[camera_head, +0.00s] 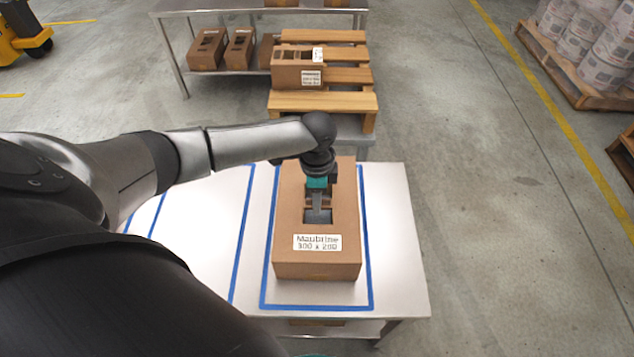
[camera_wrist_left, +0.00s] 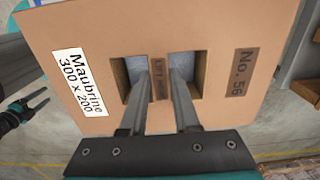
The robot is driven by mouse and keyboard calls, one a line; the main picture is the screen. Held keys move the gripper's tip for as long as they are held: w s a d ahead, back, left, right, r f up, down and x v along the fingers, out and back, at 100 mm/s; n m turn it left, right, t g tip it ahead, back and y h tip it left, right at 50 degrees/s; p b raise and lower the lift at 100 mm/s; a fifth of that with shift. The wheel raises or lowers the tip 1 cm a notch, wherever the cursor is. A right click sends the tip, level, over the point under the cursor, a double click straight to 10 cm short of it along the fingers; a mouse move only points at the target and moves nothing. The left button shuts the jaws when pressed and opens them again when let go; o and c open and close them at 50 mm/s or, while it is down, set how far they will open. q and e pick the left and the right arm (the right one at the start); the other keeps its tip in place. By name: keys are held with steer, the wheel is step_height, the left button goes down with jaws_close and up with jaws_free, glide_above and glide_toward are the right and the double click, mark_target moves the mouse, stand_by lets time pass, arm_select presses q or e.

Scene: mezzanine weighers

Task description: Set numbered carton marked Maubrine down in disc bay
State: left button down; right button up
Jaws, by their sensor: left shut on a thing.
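The brown carton marked Maubrine 300 x 200 (camera_head: 318,265) is over the right blue-outlined bay (camera_head: 368,270) on the white table. My left gripper (camera_head: 317,212) is shut on the strip between the slots, one finger in each (camera_wrist_left: 160,85). The carton seems held above the table, but the gap is unclear. No disc mark shows, so I cannot tell which bay is the disc bay. My right gripper (camera_wrist_left: 38,103) shows open and empty in the wrist view.
The left blue-outlined bay (camera_head: 200,235) is bare where it shows; my left arm covers part of it. Behind the table, a wooden pallet (camera_head: 325,102) holds another carton (camera_head: 297,72). Several cartons stand on a far bench (camera_head: 262,5). Loaded pallets (camera_head: 580,80) stand on the right.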

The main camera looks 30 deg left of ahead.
arm_select(q)
steer(key=shift+f, duration=0.15)
steer(key=c, duration=0.6)
jaws_free()
steer(key=shift+o, duration=0.2)
steer(key=shift+f, duration=0.1)
arm_select(e)
steer(key=shift+w, duration=0.1)
